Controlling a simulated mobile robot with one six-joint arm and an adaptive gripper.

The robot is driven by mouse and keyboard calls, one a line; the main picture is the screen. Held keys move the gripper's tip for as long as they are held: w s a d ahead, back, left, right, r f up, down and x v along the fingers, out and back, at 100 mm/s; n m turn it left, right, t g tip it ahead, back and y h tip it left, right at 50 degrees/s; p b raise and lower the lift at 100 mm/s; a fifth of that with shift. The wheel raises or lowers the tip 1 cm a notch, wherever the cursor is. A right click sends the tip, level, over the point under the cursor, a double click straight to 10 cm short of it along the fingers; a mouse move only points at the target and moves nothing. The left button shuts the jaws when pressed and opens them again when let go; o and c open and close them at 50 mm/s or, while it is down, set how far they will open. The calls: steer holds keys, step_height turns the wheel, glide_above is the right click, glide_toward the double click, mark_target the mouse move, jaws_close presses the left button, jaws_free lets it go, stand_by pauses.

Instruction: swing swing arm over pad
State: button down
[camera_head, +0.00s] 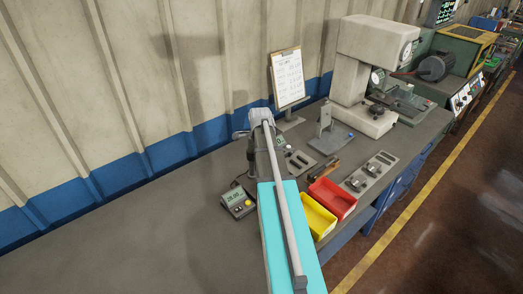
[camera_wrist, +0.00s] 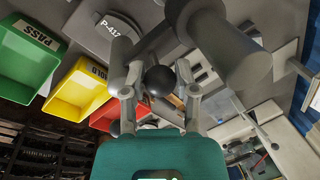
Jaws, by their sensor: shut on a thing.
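In the wrist view my gripper (camera_wrist: 158,80) is shut on a black ball knob (camera_wrist: 160,79), with one finger on each side. A thick grey cylindrical part (camera_wrist: 228,50), which looks like part of the swing arm, stands just beyond the knob to the upper right. A rounded grey piece marked P-412 (camera_wrist: 112,26), possibly the pad, lies at the upper left, apart from my fingers. The join between knob and swing arm is not clear. In the head view I cannot make out the gripper, the knob or the pad.
A yellow bin (camera_head: 318,216) and a red bin (camera_head: 332,198) stand at the bench front; the wrist view also shows a green PASS bin (camera_wrist: 27,55). A digital readout (camera_head: 238,202), clipboard (camera_head: 288,77) and press-like machine (camera_head: 365,75) stand around. The bench's left part is clear.

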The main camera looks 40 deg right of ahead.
steer(key=shift+w, duration=0.1)
steer(key=shift+c, duration=1.9)
jaws_free()
steer(key=shift+r, duration=0.1)
